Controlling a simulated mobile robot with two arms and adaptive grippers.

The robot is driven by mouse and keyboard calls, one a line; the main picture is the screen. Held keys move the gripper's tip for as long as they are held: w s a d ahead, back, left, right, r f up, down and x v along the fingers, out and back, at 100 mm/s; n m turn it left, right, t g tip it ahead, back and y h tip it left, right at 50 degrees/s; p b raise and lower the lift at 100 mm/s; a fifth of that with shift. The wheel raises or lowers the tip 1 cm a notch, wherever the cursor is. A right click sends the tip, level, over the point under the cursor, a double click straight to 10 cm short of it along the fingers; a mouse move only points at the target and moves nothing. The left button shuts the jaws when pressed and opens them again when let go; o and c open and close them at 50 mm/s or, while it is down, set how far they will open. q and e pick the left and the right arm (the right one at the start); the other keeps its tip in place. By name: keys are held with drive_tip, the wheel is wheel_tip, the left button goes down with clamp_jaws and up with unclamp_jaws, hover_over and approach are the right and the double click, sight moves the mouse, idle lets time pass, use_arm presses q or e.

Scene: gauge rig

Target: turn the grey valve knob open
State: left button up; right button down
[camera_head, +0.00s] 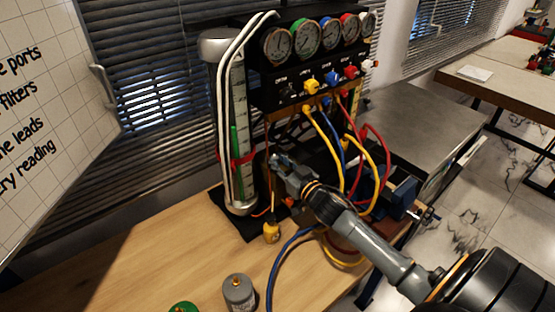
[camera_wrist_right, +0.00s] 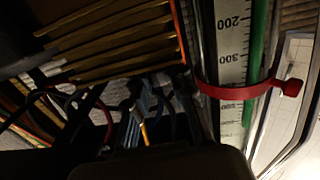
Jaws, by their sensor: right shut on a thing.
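My right gripper (camera_head: 279,161) reaches in from the lower right, in front of the rig and below its black knob panel (camera_head: 277,76). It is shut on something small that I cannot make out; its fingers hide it. The fingertips are just right of the clear upright cylinder. I cannot pick out the grey valve knob for certain; a dark knob (camera_head: 288,91) is at the left end of the panel's knob row, above the gripper and apart from it. The right wrist view is dark and shows no clear knob. My left gripper is not in view.
The scaled cylinder with its red clamp (camera_wrist_right: 238,90) stands close by. Yellow, blue and red hoses (camera_head: 372,175) hang around my right forearm. A yellow fitting (camera_head: 271,232) and a grey canister (camera_head: 239,292) are on the wooden bench (camera_head: 170,265). Its left part is clear.

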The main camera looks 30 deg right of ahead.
idle(0.3)
drive_tip(key=c, duration=1.1)
unclamp_jaws()
drive_tip(key=s, duration=1.2)
drive_tip(key=shift+d, duration=0.1)
drive_tip(key=shift+c, duration=0.2)
